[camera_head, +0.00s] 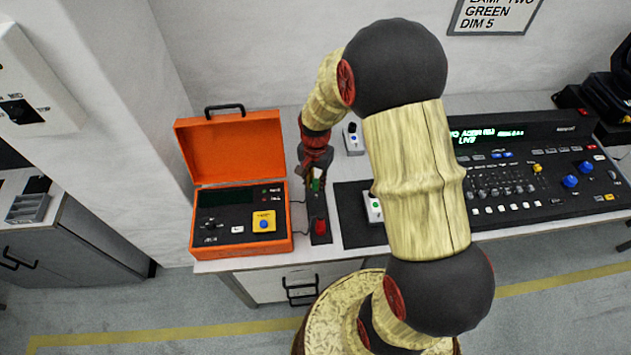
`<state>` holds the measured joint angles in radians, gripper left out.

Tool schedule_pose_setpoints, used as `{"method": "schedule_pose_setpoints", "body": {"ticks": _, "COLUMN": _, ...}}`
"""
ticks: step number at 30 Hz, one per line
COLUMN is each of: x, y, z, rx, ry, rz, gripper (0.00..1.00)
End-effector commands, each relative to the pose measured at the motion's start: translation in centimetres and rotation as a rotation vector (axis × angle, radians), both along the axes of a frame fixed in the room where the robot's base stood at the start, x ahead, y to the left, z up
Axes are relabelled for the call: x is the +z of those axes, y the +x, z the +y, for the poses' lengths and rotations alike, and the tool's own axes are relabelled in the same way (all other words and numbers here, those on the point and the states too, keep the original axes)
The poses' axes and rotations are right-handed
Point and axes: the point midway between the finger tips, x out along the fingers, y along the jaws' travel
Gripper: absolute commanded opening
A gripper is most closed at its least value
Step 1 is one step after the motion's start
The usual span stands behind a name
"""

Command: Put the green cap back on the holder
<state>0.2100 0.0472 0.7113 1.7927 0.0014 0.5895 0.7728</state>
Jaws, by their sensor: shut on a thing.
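The green cap (316,184) is a small green piece at the tip of my gripper (317,174). My gripper points down and is shut on it, over the far part of a narrow black holder (320,239). A red cap (320,227) sits near the front end of the holder. My gripper hides part of the holder's far end. I cannot tell whether the green cap touches the holder or is a little above it.
An open orange case (283,243) with a black panel stands close left of the holder. A dark mat (350,225) with a small white box (374,208) lies to the right. A grey box (353,139) stands behind. A large black console (540,180) fills the right.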

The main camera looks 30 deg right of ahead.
Motion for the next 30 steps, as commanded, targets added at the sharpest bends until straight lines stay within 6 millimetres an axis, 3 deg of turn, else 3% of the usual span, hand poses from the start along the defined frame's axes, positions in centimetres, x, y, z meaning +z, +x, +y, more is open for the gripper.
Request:
{"method": "schedule_pose_setpoints", "body": {"ticks": 16, "x": -4.2, "y": 0.0, "z": 0.0, "rx": -0.001, "ry": 0.000, "rz": 0.001, "gripper": 0.00}}
{"method": "schedule_pose_setpoints", "body": {"ticks": 30, "x": -4.9, "y": 0.0, "z": 0.0, "rx": -0.001, "ry": 0.000, "rz": 0.000, "gripper": 0.00}}
